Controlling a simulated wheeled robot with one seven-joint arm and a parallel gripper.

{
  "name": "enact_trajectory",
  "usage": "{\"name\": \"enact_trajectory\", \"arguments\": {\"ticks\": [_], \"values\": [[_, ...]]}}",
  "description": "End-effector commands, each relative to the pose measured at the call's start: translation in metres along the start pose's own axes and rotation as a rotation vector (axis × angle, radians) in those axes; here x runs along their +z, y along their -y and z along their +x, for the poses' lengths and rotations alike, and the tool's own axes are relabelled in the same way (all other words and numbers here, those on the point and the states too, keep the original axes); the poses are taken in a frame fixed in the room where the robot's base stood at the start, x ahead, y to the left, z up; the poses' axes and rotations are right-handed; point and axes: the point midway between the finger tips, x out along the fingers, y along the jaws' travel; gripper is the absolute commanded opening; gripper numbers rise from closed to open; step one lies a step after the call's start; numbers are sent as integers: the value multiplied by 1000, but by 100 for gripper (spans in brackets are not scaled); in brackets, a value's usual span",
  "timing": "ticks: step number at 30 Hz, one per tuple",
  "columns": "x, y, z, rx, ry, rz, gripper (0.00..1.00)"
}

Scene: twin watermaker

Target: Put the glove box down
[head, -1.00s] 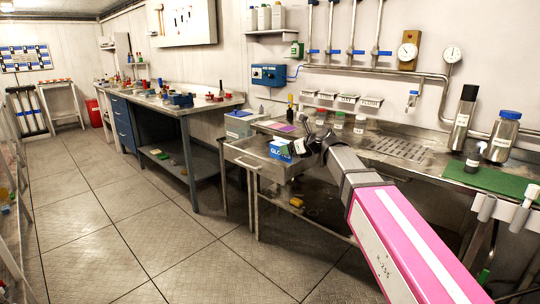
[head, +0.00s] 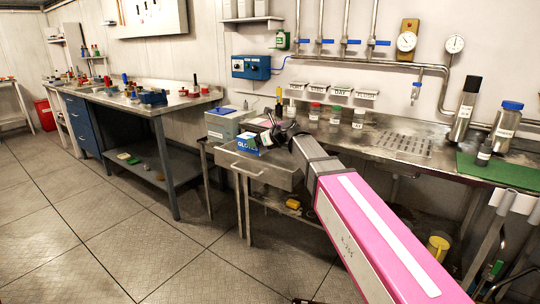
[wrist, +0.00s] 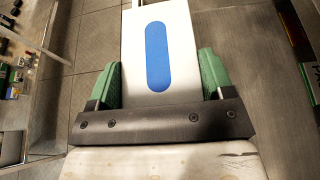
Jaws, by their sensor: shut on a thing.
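The glove box (head: 247,144) is blue and white with part of its lettering showing. In the head view it appears at the open metal drawer (head: 250,169), near the bench front. I cannot tell whether it touches the drawer. In the wrist view, the white top of the glove box (wrist: 158,72) with a blue oval lies between the green fingers. My gripper (head: 264,139) is shut on it; it also shows in the wrist view (wrist: 160,82). The box's underside is hidden.
A grey box with a blue top (head: 228,123) stands left of the drawer. Jars (head: 335,116) stand on the bench behind. Labelled bins (head: 340,91) hang on the wall. A long workbench (head: 150,105) with tools stands left. The floor in front is clear.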

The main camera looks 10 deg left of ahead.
Motion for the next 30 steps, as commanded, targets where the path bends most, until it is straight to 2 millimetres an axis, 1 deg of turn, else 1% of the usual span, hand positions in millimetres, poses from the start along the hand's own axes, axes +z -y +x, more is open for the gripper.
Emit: {"name": "enact_trajectory", "arguments": {"ticks": [1, 6, 9, 12, 17, 20, 26, 30], "values": [[-7, 14, 2, -2, -1, 4, 46], [-28, 45, 3, -1, -2, 3, 46], [-38, 60, 3, -1, 0, 2, 46], [-44, 69, 3, 0, 0, 0, 46], [-50, 73, 4, 1, 0, 1, 46], [-57, 73, 6, 1, 0, 2, 46], [-81, 73, 16, 2, -1, 1, 46], [-85, 73, 18, 1, 1, 0, 46]]}}
